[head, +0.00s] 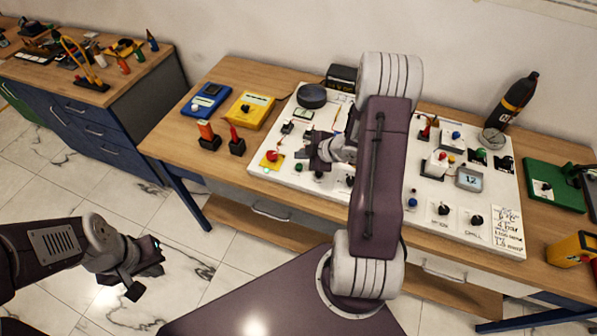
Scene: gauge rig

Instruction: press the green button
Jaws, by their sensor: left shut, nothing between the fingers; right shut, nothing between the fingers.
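A white panel board (262,172) with many controls lies on the wooden table. A small round green piece (298,167), which looks like a green button, is near its front left part, just right of a red button on a yellow base (271,157). My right gripper (311,151) is shut and empty over the board, a little above and right of the green piece in the picture; I cannot tell whether it touches anything. My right arm hides the middle of the board. My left gripper (148,277) is shut and empty, over the floor, away from the table.
Blue (206,100) and yellow (250,109) meters and two screwdriver-like tools stand left of the board. A black bottle (513,101) stands at its back right. A green case (553,186) and a yellow tool (570,249) are at the right. A tool-covered cabinet (95,105) stands at the left.

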